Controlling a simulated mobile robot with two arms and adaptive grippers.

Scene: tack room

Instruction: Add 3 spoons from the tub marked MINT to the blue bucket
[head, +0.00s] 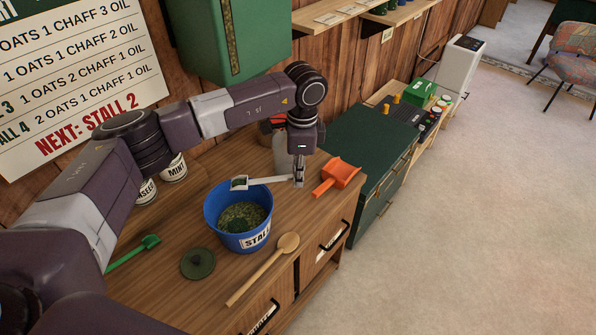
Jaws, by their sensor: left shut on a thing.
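The blue bucket (212,222) with a STALL label stands on the wooden counter. It holds a grainy greenish-brown feed with a dark green patch on top. My left gripper (299,180) is shut on the handle of a pale metal spoon (265,181), to the right of the bucket. The spoon reaches left, its bowl above the bucket's far rim, with green matter visible in it. The MINT tub (174,168) stands behind, near the wall, partly hidden by my arm; its inside is not visible. My right gripper is not in view.
A part-hidden tub (146,192) stands beside MINT. On the counter lie a green spoon (135,252), a dark green lid (198,263), a wooden spoon (265,268) and an orange scoop (338,177). A wall board (75,85) reads "NEXT: STALL 2". Open floor lies right.

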